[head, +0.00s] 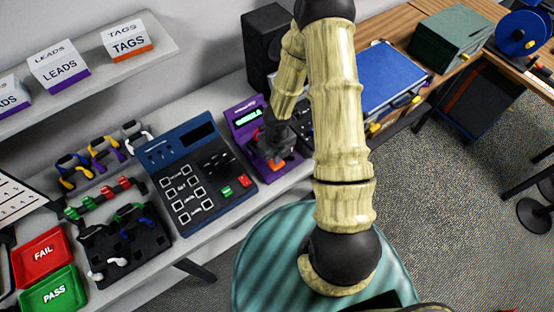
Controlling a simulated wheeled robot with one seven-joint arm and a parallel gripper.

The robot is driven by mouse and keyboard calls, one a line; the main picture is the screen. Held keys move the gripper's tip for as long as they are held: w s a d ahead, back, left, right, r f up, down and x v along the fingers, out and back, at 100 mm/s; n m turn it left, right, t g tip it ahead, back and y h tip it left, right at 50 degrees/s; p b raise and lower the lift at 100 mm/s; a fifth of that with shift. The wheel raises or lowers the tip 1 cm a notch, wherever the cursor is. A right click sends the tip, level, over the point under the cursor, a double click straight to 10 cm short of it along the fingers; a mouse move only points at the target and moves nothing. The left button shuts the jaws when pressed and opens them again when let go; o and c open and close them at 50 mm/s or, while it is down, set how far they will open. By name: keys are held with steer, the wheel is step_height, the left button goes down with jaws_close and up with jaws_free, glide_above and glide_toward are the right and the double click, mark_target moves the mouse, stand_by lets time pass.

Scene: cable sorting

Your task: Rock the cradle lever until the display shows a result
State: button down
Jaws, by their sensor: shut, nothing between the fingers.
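A purple tester (235,124) stands on the bench near the picture's middle. Its small display (248,117) is lit with green letters, too small to read surely. My gripper (272,152) points down over the front of this tester, shut and empty. An orange part (276,164) of the tester shows just below the fingers. The gripper hides most of the cradle and its lever, so I cannot tell whether the fingers touch the lever or how it is tilted.
A dark blue keypad console (190,172) stands close left of the tester. A black speaker (266,45) stands behind it, and a blue-topped case (385,78) is to the right. Red FAIL (42,254) and green PASS (48,291) trays lie at far left.

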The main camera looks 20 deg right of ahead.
mark_target(279, 166)
steer(key=shift+f, duration=0.25)
steer(key=f+b, duration=0.2)
steer(key=b, duration=0.1)
steer(key=shift+s+d+f, duration=0.15)
steer(key=shift+s+f, duration=0.25)
steer(key=shift+s+f+b, duration=0.1)
steer(key=shift+s+b, duration=0.15)
steer(key=shift+b, duration=0.15)
steer(key=shift+f, duration=0.1)
steer(key=shift+s, duration=0.1)
step_height(279, 166, up, 14)
steer(key=s+d+p, duration=0.1)
steer(key=s+p, duration=0.2)
steer(key=p, duration=0.5)
steer(key=shift+w, duration=0.15)
